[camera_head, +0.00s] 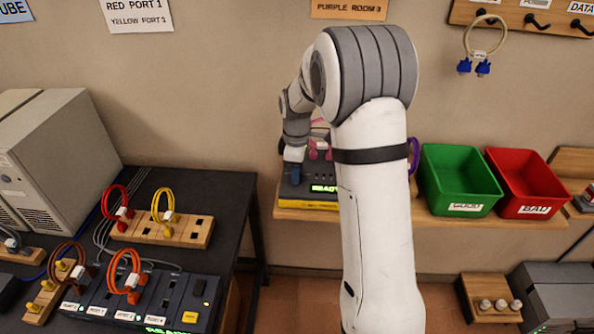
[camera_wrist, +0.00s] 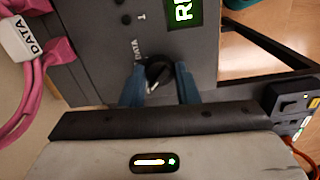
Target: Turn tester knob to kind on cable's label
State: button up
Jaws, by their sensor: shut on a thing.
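The dark grey tester (camera_head: 292,190) stands on a wooden shelf, its green display (camera_head: 324,188) reading "READY". In the wrist view the tester (camera_wrist: 95,60) fills the upper middle, with its black knob (camera_wrist: 158,72) beside a printed "DATA" mark. My gripper (camera_wrist: 159,88) has its blue fingers on both sides of the knob, shut on it. The fingers partly hide the knob, and I cannot tell exactly where it points. A pink cable (camera_wrist: 56,50) sits at the tester's left side in the wrist view, with a white label (camera_wrist: 25,40) reading "DATA". My gripper also shows in the head view (camera_head: 293,172).
A green bin (camera_head: 460,165) and a red bin labelled "BAD" (camera_head: 535,170) stand on the shelf right of my arm. A dark table (camera_head: 225,190) at left holds port blocks with coloured cables. A cable with blue plugs (camera_head: 480,66) hangs from a hook rack.

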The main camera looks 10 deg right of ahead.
jog(key=m+b, duration=0.1)
jog(key=m, duration=0.4)
jog(key=m+b, duration=0.1)
jog(key=m, duration=0.8)
jog(key=m+b, duration=0.1)
jog(key=m, duration=0.3)
jog(key=shift+m, duration=0.4)
dwell(0.4)
jog(key=o, duration=1)
notch_tip(320, 180, up, 8)
jog(key=shift+f, duration=0.1)
